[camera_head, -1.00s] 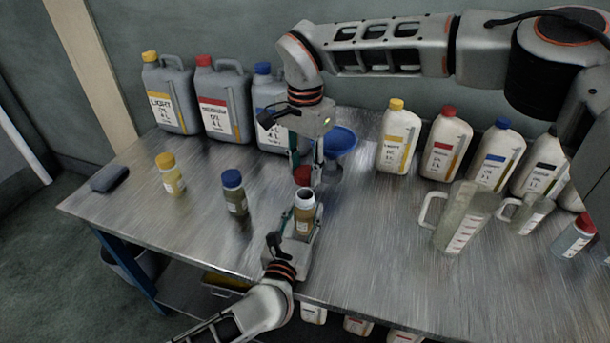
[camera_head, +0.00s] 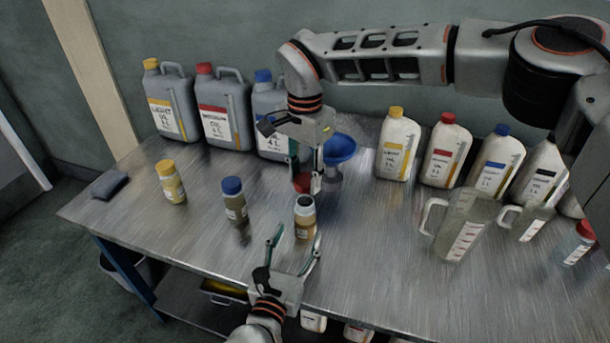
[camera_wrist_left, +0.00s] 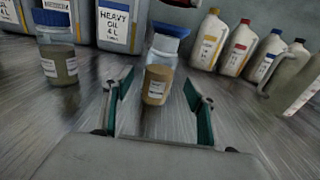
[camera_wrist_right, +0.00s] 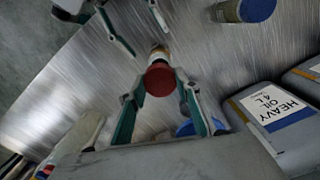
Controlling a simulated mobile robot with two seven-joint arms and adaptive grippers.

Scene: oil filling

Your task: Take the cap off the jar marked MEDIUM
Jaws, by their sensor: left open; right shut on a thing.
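A small jar (camera_head: 305,218) with amber contents stands upright and uncapped on the table; it also shows in the left wrist view (camera_wrist_left: 157,85). Its label is too small to read. The red cap (camera_head: 303,184) is off the jar, in my right gripper (camera_head: 305,179). The right wrist view shows the cap (camera_wrist_right: 160,80) between the shut-in fingers. The cap is above and behind the jar, apart from it. My left gripper (camera_head: 296,246) is open and empty, its fingers pointing at the jar from the front without gripping it.
A yellow-capped jar (camera_head: 171,183) and a blue-capped jar (camera_head: 234,202) stand to the left. A blue funnel (camera_head: 338,148) is behind my right gripper. Large canisters and white bottles line the back. A clear jug (camera_head: 465,225) stands at right. The front left tabletop is clear.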

